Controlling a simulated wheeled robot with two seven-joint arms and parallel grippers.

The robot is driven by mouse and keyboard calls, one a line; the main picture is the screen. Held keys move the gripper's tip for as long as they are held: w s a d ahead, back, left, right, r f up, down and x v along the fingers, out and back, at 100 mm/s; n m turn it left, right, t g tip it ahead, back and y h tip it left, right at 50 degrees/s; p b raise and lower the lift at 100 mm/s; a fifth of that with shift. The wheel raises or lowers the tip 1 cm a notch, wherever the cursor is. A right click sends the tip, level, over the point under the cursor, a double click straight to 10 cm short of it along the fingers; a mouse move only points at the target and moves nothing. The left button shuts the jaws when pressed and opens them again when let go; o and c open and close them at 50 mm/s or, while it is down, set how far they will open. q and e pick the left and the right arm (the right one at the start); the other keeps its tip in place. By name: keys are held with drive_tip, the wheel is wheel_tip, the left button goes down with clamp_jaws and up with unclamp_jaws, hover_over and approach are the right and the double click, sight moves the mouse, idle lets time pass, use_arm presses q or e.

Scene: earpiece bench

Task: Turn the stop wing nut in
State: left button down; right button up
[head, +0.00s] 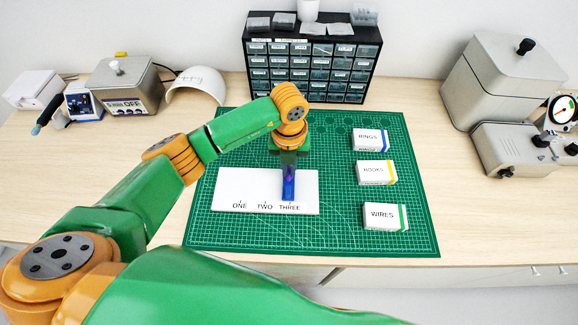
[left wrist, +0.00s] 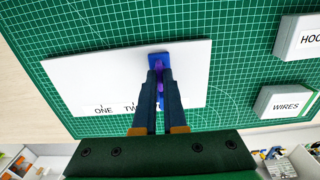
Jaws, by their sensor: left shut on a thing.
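A white board (head: 240,188) lies on the green mat, with the words ONE, TWO and THREE along its front edge; it also shows in the left wrist view (left wrist: 85,78). My left gripper (head: 288,195) points down over the board's right part, by the word THREE. In the left wrist view its fingers (left wrist: 160,76) are shut on a small purple piece (left wrist: 160,84), mostly hidden between them. A blue block (left wrist: 158,57) shows just beyond the fingertips. I cannot make out a wing nut shape. My right gripper is not in view.
Small boxes marked RINGS (head: 367,140), HOOKS (head: 374,173) and WIRES (head: 382,216) stand at the right of the green mat (head: 335,225). A black drawer cabinet (head: 312,62) stands behind. The mat between board and boxes is clear.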

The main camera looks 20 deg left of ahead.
use_arm(q)
drive_tip(key=shift+f+m+b, duration=0.25)
drive_tip(key=shift+m+b, duration=1.15)
drive_tip(key=m+b, duration=0.6)
drive_tip(key=m, duration=0.1)
drive_tip(key=shift+b, duration=0.35)
drive_tip(key=m+b, duration=0.3)
drive_tip(key=m, duration=0.1)
drive_tip(key=shift+r+m, duration=0.1)
drive_tip(key=shift+m, duration=0.3)
drive_tip(key=m+b, duration=0.2)
drive_tip(key=m, duration=0.2)
drive_tip(key=m+b, duration=0.1)
drive_tip(key=m, duration=0.3)
drive_tip(key=shift+r, duration=0.1)
drive_tip(key=m, duration=0.4)
drive_tip(key=shift+m+b, duration=0.3)
drive_tip(key=m, duration=0.4)
drive_tip(key=shift+m, duration=0.3)
drive_tip(key=shift+r+m, duration=0.1)
drive_tip(key=shift+m, duration=1.8)
